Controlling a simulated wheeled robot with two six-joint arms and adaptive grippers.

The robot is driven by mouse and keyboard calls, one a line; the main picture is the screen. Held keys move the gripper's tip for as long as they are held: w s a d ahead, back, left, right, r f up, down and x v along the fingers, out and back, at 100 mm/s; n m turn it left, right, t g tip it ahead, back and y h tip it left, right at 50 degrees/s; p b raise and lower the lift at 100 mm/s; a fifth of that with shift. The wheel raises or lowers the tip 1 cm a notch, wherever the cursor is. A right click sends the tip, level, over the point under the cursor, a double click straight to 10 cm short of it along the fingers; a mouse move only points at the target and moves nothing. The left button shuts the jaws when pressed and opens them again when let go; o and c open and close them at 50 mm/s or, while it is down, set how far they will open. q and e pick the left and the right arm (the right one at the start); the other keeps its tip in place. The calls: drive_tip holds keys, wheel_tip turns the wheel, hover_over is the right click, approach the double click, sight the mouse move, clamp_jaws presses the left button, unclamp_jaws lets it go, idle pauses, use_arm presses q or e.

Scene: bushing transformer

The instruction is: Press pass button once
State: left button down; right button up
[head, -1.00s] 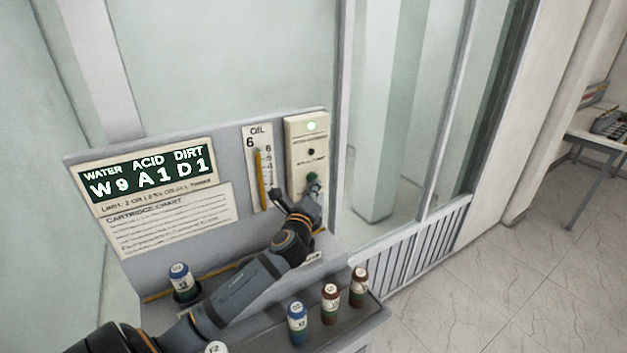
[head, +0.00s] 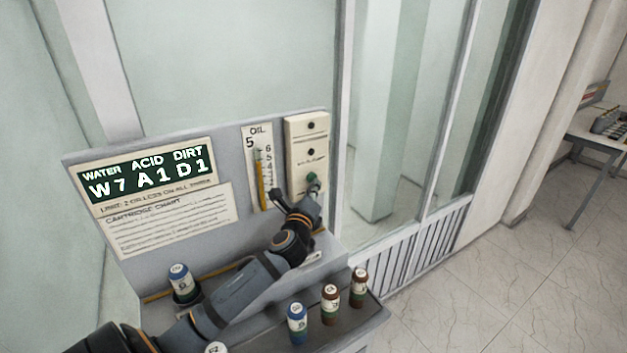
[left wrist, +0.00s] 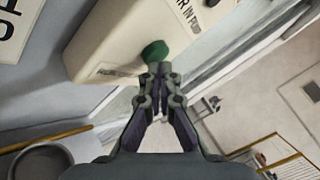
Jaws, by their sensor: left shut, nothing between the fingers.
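A green button (head: 311,177) sticks out low on the cream control box (head: 305,135) at the right of the grey panel. It also shows in the left wrist view (left wrist: 154,53). My left gripper (head: 314,188) is shut and empty, with its fingertips right at the button. In the left wrist view the fingertips (left wrist: 158,69) meet the button's lower edge; I cannot tell whether they press it. The box's upper lamp (head: 311,125) is dark. The display (head: 150,170) reads W7 A1 D1. The oil gauge (head: 258,168) shows 5. My right gripper is not in view.
A blue-labelled cartridge (head: 181,281) stands in a holder on the ledge. A blue cartridge (head: 297,322) and two brown ones (head: 330,303) stand at the front. A chart (head: 170,220) sits below the display. Glass panes and open floor lie to the right.

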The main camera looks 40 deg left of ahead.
use_arm(q)
drive_tip(key=shift+a, duration=0.1)
idle(0.3)
drive_tip(key=shift+w+a+r, duration=0.1)
drive_tip(key=shift+w+a, duration=0.05)
drive_tip(key=shift+a, duration=0.05)
drive_tip(key=shift+d, duration=0.1)
idle(0.5)
drive_tip(key=s+d+p, duration=0.1)
drive_tip(key=s+d, duration=0.1)
drive_tip(key=d, duration=0.3)
drive_tip(key=shift+s+d, duration=0.3)
idle(0.7)
